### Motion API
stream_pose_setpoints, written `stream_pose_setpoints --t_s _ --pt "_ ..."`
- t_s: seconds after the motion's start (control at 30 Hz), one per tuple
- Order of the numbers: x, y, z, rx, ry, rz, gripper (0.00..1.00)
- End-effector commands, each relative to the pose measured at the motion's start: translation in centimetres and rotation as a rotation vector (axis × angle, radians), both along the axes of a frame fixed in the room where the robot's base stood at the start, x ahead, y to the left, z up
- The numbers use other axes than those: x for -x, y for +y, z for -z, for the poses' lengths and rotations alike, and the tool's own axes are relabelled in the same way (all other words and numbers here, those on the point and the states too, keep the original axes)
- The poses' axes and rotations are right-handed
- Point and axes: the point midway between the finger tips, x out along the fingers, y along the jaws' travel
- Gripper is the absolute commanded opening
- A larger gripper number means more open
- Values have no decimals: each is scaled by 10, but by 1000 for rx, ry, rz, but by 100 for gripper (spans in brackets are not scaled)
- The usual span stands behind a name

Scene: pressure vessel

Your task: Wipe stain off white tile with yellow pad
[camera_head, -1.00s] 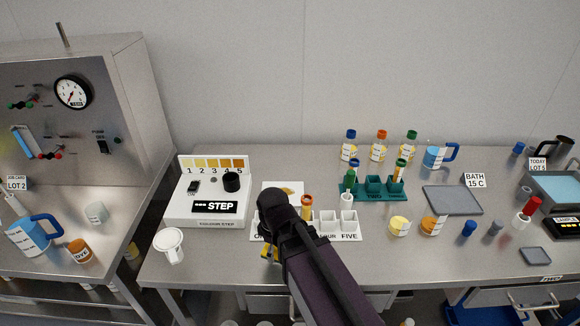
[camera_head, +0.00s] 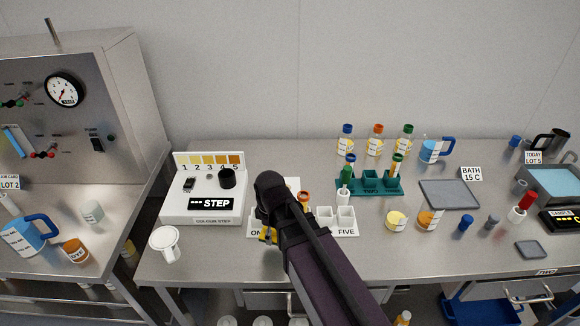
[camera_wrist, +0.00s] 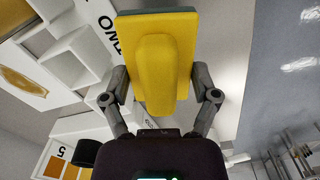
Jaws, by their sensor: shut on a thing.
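My gripper (camera_wrist: 162,84) is shut on the yellow pad (camera_wrist: 166,60). The pad has a raised yellow grip and a dark green layer along its far edge. In the head view my arm hides most of the gripper, and a bit of yellow pad (camera_head: 267,236) shows beside it, low over the front of the bench. The white tile (camera_head: 293,184) lies farther back and is mostly hidden by my arm. In the wrist view the tile (camera_wrist: 38,97) is at the left edge with an orange-brown stain (camera_wrist: 22,82). The pad is apart from the tile.
A white numbered rack (camera_head: 345,229) stands right beside my gripper. The colour step box (camera_head: 205,190) is to the left, with a white mug (camera_head: 166,244) in front. A green tube rack (camera_head: 370,184) stands behind right.

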Motion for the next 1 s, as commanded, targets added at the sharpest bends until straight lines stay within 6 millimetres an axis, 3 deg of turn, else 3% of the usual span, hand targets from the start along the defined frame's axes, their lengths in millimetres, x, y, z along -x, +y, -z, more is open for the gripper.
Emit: stream_pose_setpoints --t_s 0.03,0.33,0.7,0.83,1.0 --pt "-16 1 -5 0 0 -9 39" --pt "-98 -10 -20 0 0 -103 39" --pt "-203 -38 -30 0 0 -230 39" --pt "-230 -49 -31 0 0 -265 39" --pt "-246 -57 -32 0 0 -291 39"
